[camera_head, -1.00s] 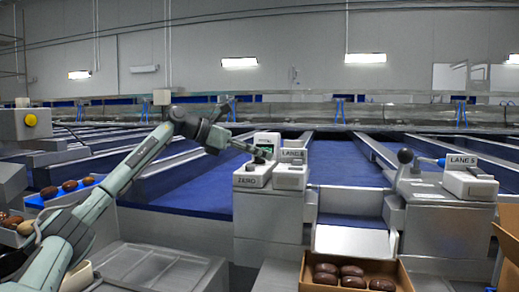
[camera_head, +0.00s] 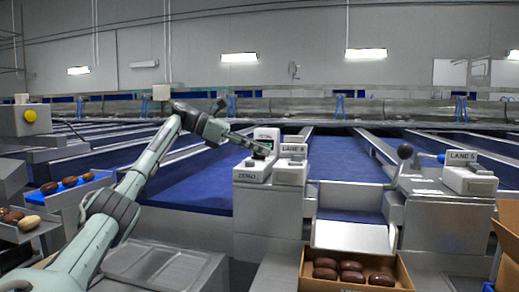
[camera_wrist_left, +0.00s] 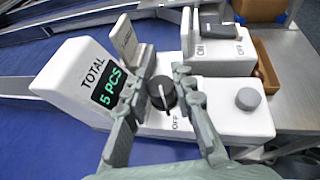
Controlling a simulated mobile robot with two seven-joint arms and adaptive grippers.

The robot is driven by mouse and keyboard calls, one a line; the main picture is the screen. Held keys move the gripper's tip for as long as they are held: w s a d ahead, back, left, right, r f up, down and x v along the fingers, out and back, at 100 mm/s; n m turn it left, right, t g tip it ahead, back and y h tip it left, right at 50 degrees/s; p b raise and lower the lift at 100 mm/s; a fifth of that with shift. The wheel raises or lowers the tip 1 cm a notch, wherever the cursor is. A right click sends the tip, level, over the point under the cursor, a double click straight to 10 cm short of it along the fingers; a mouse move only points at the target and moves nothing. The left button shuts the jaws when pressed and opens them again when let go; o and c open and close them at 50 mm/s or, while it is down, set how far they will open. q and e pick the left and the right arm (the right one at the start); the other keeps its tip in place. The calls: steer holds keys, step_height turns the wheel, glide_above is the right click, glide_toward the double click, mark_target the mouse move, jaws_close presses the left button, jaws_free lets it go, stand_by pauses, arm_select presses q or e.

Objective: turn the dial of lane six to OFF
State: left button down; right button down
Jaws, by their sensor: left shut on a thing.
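The lane unit is a white box (camera_head: 291,172) with a small lane plate that seems to read LANE 6, beside a counter box marked ZERO (camera_head: 252,172). In the left wrist view the counter display (camera_wrist_left: 108,86) reads TOTAL 5 PCS. A black round dial (camera_wrist_left: 161,93) with a white pointer line sits beside it, with an OFF label (camera_wrist_left: 175,123) below. The pointer looks turned roughly down toward OFF. My left gripper (camera_wrist_left: 165,70) has its fingers on both sides of the dial, shut on it. In the head view my left gripper (camera_head: 266,152) reaches the boxes from the left.
A white ON/OFF switch box (camera_wrist_left: 225,48) and a grey round button (camera_wrist_left: 248,99) are close to the fingers. A cardboard box (camera_head: 305,284) of dates sits in front.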

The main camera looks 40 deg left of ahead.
arm_select(q)
steer(key=c, duration=1.2)
jaws_free()
steer(key=shift+v, duration=6)
